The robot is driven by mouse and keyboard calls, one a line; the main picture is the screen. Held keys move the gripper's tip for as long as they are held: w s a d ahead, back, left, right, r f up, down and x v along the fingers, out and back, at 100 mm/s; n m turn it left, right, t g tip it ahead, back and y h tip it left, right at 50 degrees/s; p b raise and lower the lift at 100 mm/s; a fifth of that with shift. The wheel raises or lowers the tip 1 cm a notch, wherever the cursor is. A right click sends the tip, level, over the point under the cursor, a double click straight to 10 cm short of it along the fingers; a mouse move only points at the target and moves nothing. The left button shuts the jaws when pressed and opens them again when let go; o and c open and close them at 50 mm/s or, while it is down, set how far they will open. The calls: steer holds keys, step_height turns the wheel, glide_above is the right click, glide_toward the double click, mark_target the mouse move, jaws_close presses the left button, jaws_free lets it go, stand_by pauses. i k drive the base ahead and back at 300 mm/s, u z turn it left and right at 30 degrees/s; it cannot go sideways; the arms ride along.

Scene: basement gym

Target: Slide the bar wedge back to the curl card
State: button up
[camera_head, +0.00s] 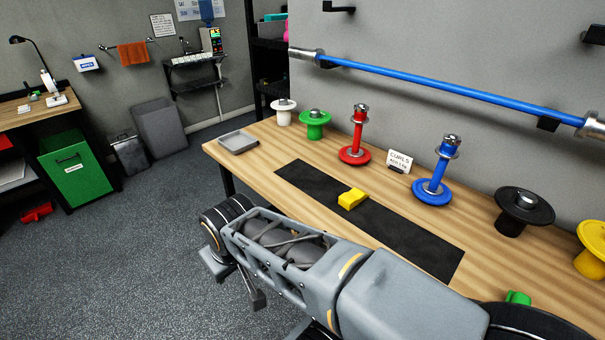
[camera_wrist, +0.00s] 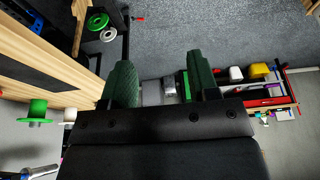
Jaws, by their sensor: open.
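The yellow bar wedge (camera_head: 351,199) lies on the black mat strip (camera_head: 410,235), near its middle, on the wooden bench. The white curl card (camera_head: 399,161), marked CURLS, stands toward the back of the bench, behind and to the right of the wedge and apart from it. My gripper (camera_wrist: 162,82) shows in the wrist view with two green fingers spread apart and nothing between them. My arm crosses the front of the head view, before the bench. I cannot make out the wedge or the card in the wrist view.
A red stand (camera_head: 355,154) and a blue stand (camera_head: 433,189) flank the card. A black spool (camera_head: 523,212) and a yellow spool (camera_head: 592,250) stand at right. A grey tray (camera_head: 238,142) sits at the left end. A blue bar (camera_head: 440,89) hangs on the wall above.

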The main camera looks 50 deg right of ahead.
mark_target(349, 199)
steer(key=z, duration=1.85)
